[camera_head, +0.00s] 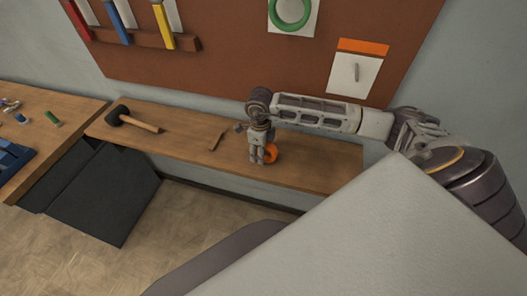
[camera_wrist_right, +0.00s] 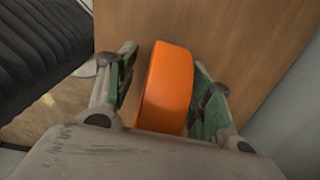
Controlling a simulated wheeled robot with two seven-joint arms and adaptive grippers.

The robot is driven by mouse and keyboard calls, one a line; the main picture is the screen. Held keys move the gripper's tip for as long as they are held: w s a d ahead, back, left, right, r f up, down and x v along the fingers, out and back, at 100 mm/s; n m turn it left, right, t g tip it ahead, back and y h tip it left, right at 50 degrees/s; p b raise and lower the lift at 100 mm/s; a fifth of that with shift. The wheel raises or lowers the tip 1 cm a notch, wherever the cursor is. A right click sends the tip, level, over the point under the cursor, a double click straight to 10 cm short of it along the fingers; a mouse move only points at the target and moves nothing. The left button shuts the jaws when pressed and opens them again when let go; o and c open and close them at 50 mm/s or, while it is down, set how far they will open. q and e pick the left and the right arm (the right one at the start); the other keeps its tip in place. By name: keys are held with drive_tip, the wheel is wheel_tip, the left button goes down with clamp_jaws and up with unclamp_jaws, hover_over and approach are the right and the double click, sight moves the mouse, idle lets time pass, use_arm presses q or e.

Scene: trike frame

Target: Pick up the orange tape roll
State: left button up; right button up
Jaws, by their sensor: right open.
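The orange tape roll (camera_head: 270,155) is on the narrow wooden shelf below the pegboard, partly hidden behind my right gripper (camera_head: 262,160) in the head view. In the right wrist view the tape roll (camera_wrist_right: 166,88) lies between the two open fingers of my right gripper (camera_wrist_right: 164,95). The right finger's green pad is close beside the roll; a gap shows on the left. I cannot tell whether the right pad touches it. My left gripper is not in view.
The wooden shelf (camera_head: 185,148) also holds a mallet (camera_head: 135,119) and a small thin piece (camera_head: 216,140). A brown pegboard (camera_head: 230,60) hangs behind, with colored tools (camera_head: 118,22) and a green ring (camera_head: 290,12). A workbench (camera_head: 50,105) stands at left.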

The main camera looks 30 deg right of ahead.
drive_tip(key=shift+c, duration=0.4)
drive_tip(key=c, duration=1.1)
drive_tip(key=shift+o, duration=0.2)
drive_tip(key=shift+r+b, duration=0.95)
drive_tip(key=shift+r, duration=4.1)
